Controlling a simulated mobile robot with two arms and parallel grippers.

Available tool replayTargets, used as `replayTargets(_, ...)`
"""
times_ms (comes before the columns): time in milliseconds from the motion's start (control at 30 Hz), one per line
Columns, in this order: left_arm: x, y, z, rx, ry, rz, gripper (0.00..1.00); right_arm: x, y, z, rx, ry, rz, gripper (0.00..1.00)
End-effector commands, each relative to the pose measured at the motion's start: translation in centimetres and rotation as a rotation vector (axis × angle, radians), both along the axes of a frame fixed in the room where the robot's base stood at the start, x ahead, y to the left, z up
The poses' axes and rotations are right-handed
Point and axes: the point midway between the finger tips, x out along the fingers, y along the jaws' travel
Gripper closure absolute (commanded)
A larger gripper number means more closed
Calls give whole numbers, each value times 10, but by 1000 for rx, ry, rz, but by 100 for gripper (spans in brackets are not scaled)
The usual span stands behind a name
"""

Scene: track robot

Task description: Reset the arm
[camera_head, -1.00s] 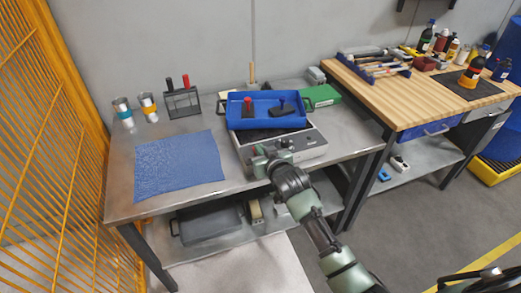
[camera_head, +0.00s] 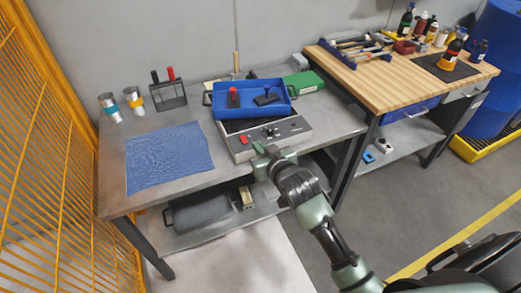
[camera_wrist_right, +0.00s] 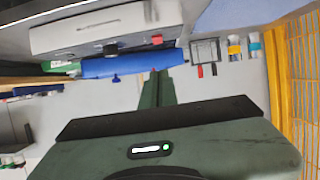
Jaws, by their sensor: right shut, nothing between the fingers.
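My right arm reaches up from the lower right in the head view. Its gripper (camera_head: 265,155) is shut and empty, just in front of the grey control box (camera_head: 246,153) on the metal table. In the wrist view, the narrow closed fingers (camera_wrist_right: 156,90) point toward the box and the blue tray (camera_wrist_right: 105,68), with nothing between them. The picture there is upside down. The box has a red button and a black knob. The blue tray (camera_head: 220,100) sits on or behind the box and holds a red-handled piece (camera_head: 233,98) and a dark piece (camera_head: 266,98). My left gripper is out of view.
A blue cloth (camera_head: 168,158) lies on the metal table (camera_head: 112,208) at the left. A wooden bench (camera_head: 390,88) with tools and bottles is at the right. A yellow mesh fence (camera_head: 50,150) bounds the left.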

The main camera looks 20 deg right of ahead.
Motion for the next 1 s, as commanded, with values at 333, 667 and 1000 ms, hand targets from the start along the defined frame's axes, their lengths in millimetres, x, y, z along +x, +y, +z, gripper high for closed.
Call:
replayTargets(333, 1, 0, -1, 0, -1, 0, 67, -10, -1, 2, 0, 0, -1, 100)
replayTargets(667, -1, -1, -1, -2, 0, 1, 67, -10, 0, 0, 0, 2, 0, 100)
replayTargets(1000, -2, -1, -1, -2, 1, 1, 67, -45, 0, -160, -38, 255, 22, 100)
